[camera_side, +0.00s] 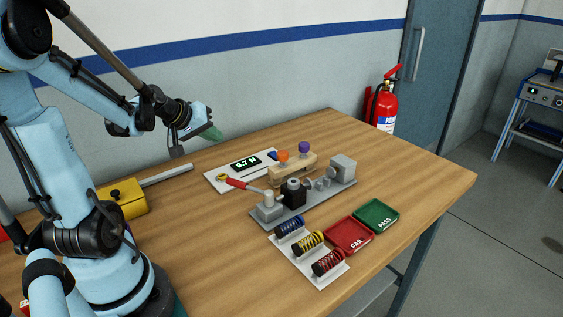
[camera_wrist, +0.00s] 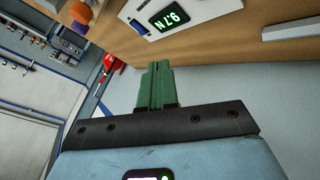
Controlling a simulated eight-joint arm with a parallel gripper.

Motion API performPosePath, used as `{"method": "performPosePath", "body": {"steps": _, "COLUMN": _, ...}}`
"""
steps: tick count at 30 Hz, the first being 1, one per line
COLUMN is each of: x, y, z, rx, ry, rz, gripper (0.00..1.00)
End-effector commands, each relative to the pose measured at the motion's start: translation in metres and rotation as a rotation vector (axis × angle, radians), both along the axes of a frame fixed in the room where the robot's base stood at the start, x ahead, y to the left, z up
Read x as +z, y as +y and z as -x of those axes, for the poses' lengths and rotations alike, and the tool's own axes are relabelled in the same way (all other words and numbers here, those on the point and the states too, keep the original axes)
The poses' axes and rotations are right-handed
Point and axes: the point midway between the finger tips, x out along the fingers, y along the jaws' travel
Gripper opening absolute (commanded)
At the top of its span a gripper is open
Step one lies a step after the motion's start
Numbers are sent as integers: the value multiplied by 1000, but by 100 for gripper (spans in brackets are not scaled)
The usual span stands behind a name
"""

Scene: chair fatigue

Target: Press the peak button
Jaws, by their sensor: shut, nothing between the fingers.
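A white panel (camera_side: 222,183) lies on the table and carries a black display (camera_side: 247,164) with green digits in N. The display also shows, turned over, in the wrist view (camera_wrist: 168,17). A small blue piece (camera_side: 272,155) sits at the panel's right end and shows in the wrist view (camera_wrist: 138,26); its label is too small to read, so I cannot tell whether it is the peak button. My gripper (camera_side: 212,133), with green fingers, is shut and empty, raised above and behind the panel, touching nothing. The closed fingers show in the wrist view (camera_wrist: 158,70).
A wooden rack (camera_side: 292,171) with orange and purple tops stands beside the panel. A grey fixture (camera_side: 315,200), a spring tray (camera_side: 298,265), a red FAIL tray (camera_side: 348,250) and a green PASS tray (camera_side: 376,229) lie nearer. A yellow block (camera_side: 127,198) with a bar is at left.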

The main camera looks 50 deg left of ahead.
Motion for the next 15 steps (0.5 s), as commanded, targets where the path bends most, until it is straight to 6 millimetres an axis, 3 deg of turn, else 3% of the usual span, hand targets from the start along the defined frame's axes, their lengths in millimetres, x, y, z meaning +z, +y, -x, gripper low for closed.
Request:
{"method": "performPosePath", "body": {"steps": 8, "x": -7, "y": 0, "z": -1, "rx": -1, "ry": 2, "rz": 0, "gripper": 0}}
{"method": "performPosePath", "body": {"steps": 15, "x": -33, "y": 0, "z": 0, "rx": -1, "ry": 2, "rz": 0, "gripper": 0}}
